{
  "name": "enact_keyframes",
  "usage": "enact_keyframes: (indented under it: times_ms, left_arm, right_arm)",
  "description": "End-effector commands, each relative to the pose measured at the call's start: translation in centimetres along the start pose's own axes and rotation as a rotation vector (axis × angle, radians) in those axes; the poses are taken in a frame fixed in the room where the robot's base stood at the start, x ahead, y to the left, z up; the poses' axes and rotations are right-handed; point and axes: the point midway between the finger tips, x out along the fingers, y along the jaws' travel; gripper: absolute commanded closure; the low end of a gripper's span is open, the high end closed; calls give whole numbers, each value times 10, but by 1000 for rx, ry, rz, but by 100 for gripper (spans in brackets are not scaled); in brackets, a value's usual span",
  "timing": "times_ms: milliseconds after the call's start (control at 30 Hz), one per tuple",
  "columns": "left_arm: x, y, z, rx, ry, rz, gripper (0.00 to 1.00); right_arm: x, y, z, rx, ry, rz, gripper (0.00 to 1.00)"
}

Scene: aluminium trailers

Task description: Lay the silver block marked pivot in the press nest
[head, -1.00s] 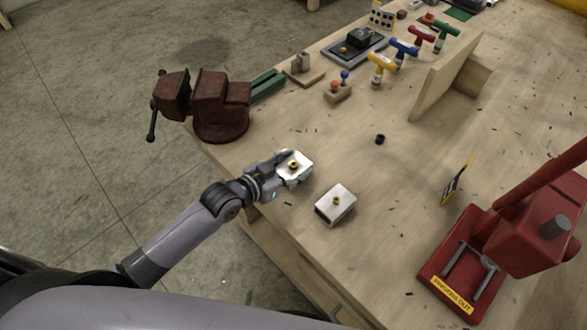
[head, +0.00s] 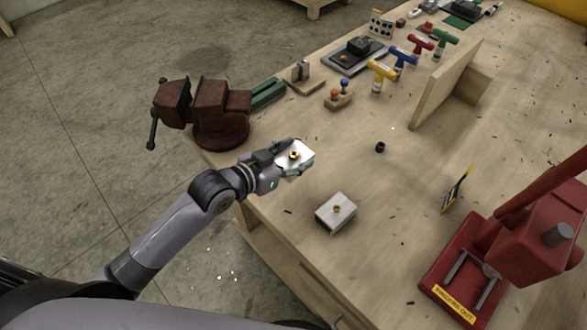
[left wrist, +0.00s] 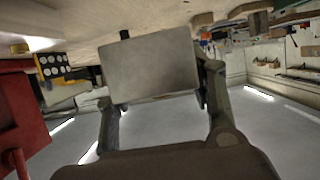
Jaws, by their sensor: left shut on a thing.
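A silver block (head: 303,163) with a brass fitting on top is held in my left gripper (head: 284,158), above the table's near left edge. In the left wrist view its plain grey face (left wrist: 150,68) fills the space between the fingers. A second, similar silver block (head: 335,213) with a brass fitting stands on the table, to the right and nearer. I cannot read a pivot mark on either block. The red press (head: 540,235) stands at the right; the nest is not clearly distinguishable on its base (head: 440,290). My right gripper is not in view.
A dark red vise (head: 221,115) sits at the left table edge. A wooden upright board (head: 445,85) is farther back. The middle of the table is mostly clear.

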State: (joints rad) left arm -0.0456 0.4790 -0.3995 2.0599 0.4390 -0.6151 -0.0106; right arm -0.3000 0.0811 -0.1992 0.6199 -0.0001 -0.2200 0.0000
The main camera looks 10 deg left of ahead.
Motion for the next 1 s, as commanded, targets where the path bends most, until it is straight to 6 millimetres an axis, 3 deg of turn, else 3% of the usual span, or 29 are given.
enact_keyframes:
  times_ms: [100,400,600,833,1000]
  left_arm:
    - [-13,0,-35,5,11,0,90]
    - [-38,0,-94,4,8,-1,90]
    - [-47,0,-114,1,4,0,90]
    - [-50,-1,-121,-3,3,-6,90]
    - [-57,-17,-135,-39,10,-100,90]
  right_arm:
    - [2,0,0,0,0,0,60]
    - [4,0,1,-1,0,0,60]
    - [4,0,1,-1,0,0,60]
    - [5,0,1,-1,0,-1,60]
    - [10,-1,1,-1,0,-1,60]
